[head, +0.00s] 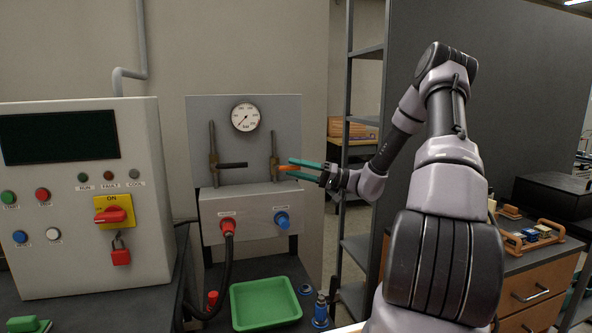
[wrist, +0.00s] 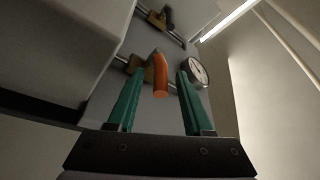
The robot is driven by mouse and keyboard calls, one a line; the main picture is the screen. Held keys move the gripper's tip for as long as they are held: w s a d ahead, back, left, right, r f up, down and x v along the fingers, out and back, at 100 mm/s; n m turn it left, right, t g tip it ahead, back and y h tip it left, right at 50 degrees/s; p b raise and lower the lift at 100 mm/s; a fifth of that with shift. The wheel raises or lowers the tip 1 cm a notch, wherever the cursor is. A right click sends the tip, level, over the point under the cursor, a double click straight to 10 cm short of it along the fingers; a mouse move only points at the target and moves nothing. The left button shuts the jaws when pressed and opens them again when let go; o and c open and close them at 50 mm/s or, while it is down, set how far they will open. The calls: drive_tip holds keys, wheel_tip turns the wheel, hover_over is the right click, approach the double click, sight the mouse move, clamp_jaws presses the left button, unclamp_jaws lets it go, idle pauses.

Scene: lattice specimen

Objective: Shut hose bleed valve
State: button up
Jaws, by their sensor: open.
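An orange-handled valve (head: 287,168) sits on the right vertical pipe of the grey gauge panel. Its lever sticks out to the right, roughly level. My gripper (head: 292,168) is open, with one teal finger on each side of this lever. In the wrist view the orange lever (wrist: 160,78) lies between the two teal fingers, and the gap on each side suggests it is not gripped. A second valve with a black lever (head: 233,165) is on the left pipe, its lever also sideways. It also shows at the top of the wrist view (wrist: 169,18). No hose-bleed label is readable.
A pressure gauge (head: 245,117) is above the pipes. Red (head: 228,226) and blue (head: 282,220) couplings face out below, with a black hose on the red one. A green tray (head: 265,303) lies beneath. A control cabinet (head: 85,195) stands left, a shelf rack (head: 366,130) right.

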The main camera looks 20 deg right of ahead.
drive_tip(key=v, duration=1)
drive_tip(key=shift+d, duration=0.3)
drive_tip(key=shift+s+f, duration=0.1)
drive_tip(key=shift+f, duration=0.05)
drive_tip(key=shift+a, duration=0.1)
drive_tip(key=s+a+r+g+h, duration=0.3)
drive_tip(key=s+a+g+h, duration=0.1)
drive_tip(key=s+a+h, duration=0.15)
drive_tip(key=s+a+r+g+h, duration=0.3)
drive_tip(key=s+a+h, duration=0.1)
drive_tip(key=s+a, duration=0.25)
drive_tip(key=s+d+r+m+t+h, duration=0.2)
drive_tip(key=s+r+m+t+h, duration=0.4)
drive_tip(key=s+r, duration=0.5)
drive_tip(key=s+h, duration=0.2)
drive_tip(key=shift+s+t, duration=0.35)
drive_tip(key=shift+t, duration=0.05)
